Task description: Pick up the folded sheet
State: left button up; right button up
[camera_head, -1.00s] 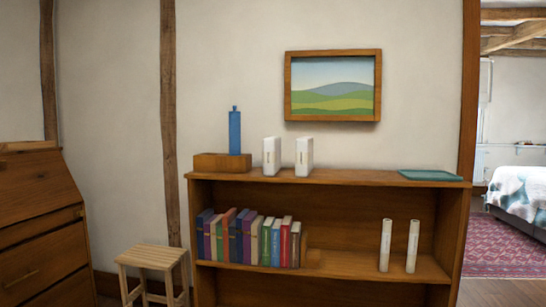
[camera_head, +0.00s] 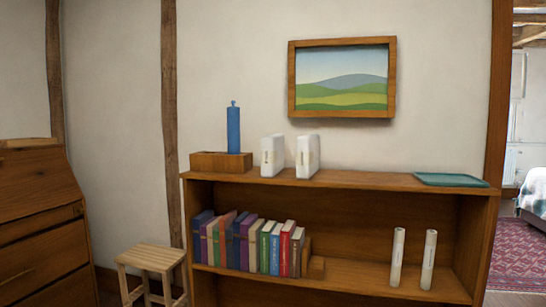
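A flat teal item (camera_head: 452,180) that looks like the folded sheet lies on the right end of the bookshelf's top (camera_head: 365,180). Its edges look slightly raised, so I cannot tell for certain whether it is cloth or a shallow tray. Nothing covers it. Neither of my grippers shows in the head view.
The shelf top also holds two white boxes (camera_head: 272,156) and a blue bottle (camera_head: 233,130) in a wooden box (camera_head: 220,162). Books (camera_head: 250,243) and two white rolls (camera_head: 397,257) stand below. A stool (camera_head: 152,262) and dresser (camera_head: 40,225) are left. A doorway opens at right.

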aim_at(272, 154)
jog(key=u, duration=2.95)
jog(key=z, duration=2.95)
jog(key=i+l+z, duration=0.1)
jog(key=i+l, duration=0.15)
jog(key=i, duration=0.2)
